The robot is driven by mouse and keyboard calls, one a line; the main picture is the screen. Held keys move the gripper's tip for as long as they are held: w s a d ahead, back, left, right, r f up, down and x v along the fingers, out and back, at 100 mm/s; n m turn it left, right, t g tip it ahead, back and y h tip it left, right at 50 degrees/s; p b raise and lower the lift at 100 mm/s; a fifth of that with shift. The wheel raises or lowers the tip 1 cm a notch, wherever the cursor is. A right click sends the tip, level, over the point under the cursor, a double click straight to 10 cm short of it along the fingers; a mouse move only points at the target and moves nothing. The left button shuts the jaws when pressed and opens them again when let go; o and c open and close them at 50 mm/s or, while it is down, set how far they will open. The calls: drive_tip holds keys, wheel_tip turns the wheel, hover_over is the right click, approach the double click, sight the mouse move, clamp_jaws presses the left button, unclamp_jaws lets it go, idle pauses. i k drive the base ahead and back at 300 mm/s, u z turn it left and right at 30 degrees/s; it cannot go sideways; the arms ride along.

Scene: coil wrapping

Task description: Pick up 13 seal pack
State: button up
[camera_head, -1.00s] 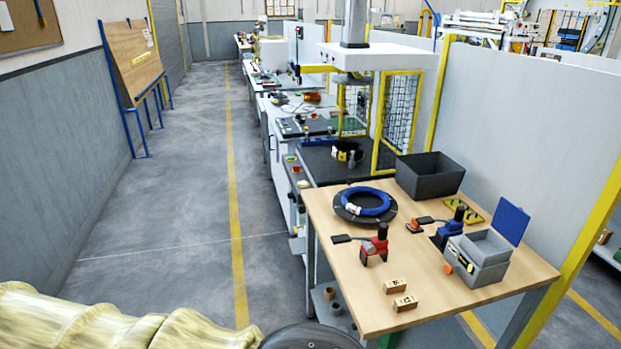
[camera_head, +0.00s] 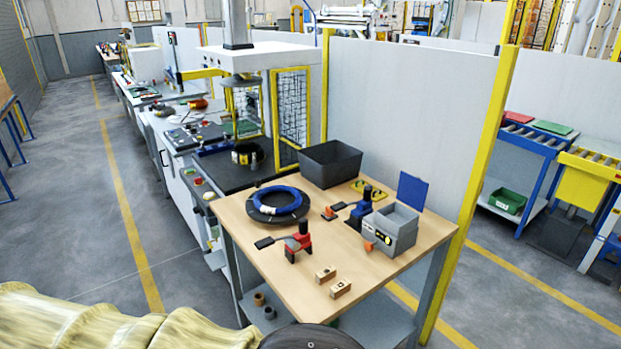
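Two small tan seal packs with dark printed labels lie near the front edge of the wooden table. The farther pack (camera_head: 326,273) is a little to the left of the nearer pack (camera_head: 340,289), with a small gap between them. The print is small; the nearer pack's label appears to read 13, and the farther one's is hard to read. Nothing covers the packs. My gripper is not in view.
Bare tabletop surrounds the packs. A yellow post (camera_head: 470,190) stands at right.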

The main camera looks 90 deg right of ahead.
sight(339, 289)
drive_tip(key=z, duration=3.15)
drive_tip(key=i, duration=1)
